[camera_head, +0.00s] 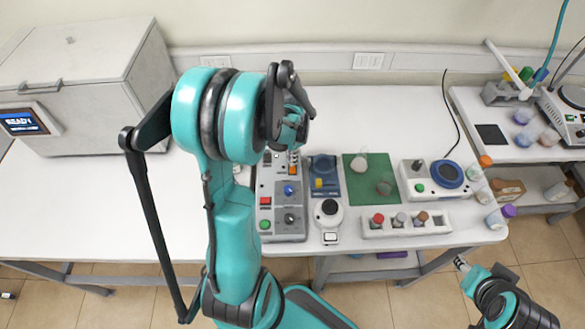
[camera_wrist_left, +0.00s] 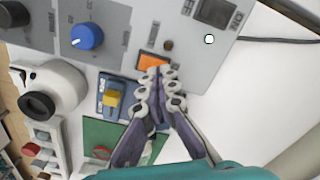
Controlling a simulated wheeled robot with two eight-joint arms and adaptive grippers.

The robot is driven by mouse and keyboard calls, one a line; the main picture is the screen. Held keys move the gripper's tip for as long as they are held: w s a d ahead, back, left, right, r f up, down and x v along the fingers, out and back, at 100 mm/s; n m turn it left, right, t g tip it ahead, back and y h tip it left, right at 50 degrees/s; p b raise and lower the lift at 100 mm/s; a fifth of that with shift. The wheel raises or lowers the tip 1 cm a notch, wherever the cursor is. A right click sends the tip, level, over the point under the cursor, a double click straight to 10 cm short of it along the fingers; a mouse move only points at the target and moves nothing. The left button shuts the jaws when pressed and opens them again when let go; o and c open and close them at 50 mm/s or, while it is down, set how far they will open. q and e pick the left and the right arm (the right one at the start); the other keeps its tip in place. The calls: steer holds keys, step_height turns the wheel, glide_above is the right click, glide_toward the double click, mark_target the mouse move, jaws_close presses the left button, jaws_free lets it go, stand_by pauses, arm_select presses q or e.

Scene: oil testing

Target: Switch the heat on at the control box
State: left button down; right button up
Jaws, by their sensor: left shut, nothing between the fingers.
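The control box (camera_head: 283,218) is a grey panel on the bench, partly hidden by my left arm in the head view. I cannot tell if the switch is on. My right gripper (camera_head: 462,264) is small at the lower right, beyond the bench's front edge.
A blue device with a yellow part (camera_head: 322,175), a green mat (camera_head: 367,190) with glassware, a round-knobbed white device (camera_head: 328,211) and a white bottle rack (camera_head: 433,220) stand close right of the box. A large chest (camera_head: 90,85) stands at left. The bench between is clear.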

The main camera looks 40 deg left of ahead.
arm_select(q)
steer(key=shift+f+b, duration=0.75)
steer(key=shift+f, duration=0.1)
steer(key=shift+r, duration=0.1)
steer(key=shift+r+p, duration=2.55)
steer(key=shift+r, duration=0.95)
